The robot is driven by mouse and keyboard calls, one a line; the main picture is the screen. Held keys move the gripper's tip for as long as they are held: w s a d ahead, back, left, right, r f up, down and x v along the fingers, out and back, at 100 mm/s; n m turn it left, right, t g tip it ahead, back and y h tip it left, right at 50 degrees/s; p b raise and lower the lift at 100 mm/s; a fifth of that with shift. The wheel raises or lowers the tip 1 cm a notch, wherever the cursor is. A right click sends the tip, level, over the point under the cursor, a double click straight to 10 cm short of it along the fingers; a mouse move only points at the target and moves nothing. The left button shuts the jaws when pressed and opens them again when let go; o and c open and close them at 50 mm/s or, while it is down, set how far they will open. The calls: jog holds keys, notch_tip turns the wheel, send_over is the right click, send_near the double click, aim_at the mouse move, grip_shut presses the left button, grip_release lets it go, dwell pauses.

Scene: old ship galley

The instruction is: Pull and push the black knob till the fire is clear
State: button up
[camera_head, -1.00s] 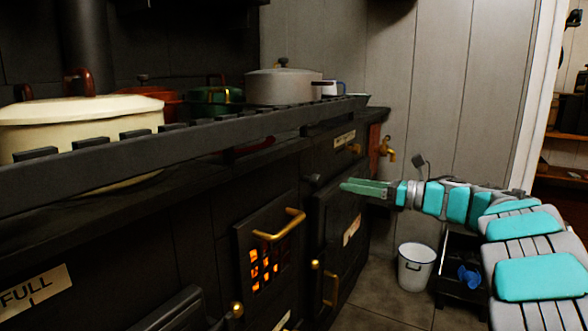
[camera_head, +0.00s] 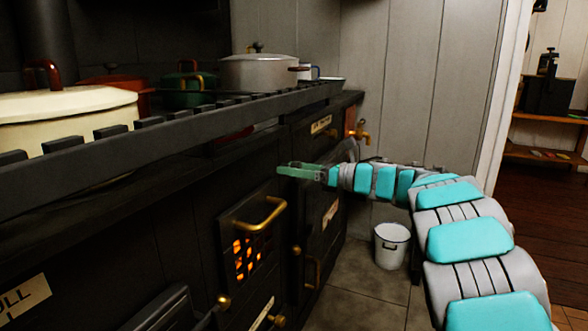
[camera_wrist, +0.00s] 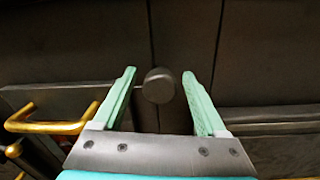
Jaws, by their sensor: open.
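The black knob (camera_wrist: 159,85) sits on the dark stove front. In the wrist view it lies between the two fingers of my gripper (camera_wrist: 165,90), with a gap on each side. The green fingers are open and not closed on it. In the head view my gripper (camera_head: 283,170) reaches to the stove front, above and right of the fire door; the knob is hidden there behind the fingers. The fire (camera_head: 240,265) glows orange through the grate of the fire door, below its brass handle (camera_head: 262,218).
A black rail (camera_head: 200,118) runs along the stove's front edge above my gripper. A cream pot (camera_head: 65,115) and a grey pot (camera_head: 258,72) stand on the stove. A white bucket (camera_head: 391,248) stands on the floor at right. A brass handle (camera_wrist: 45,122) is left of my fingers.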

jog(key=shift+c, duration=0.2)
grip_shut()
dwell(0.3)
dwell(0.8)
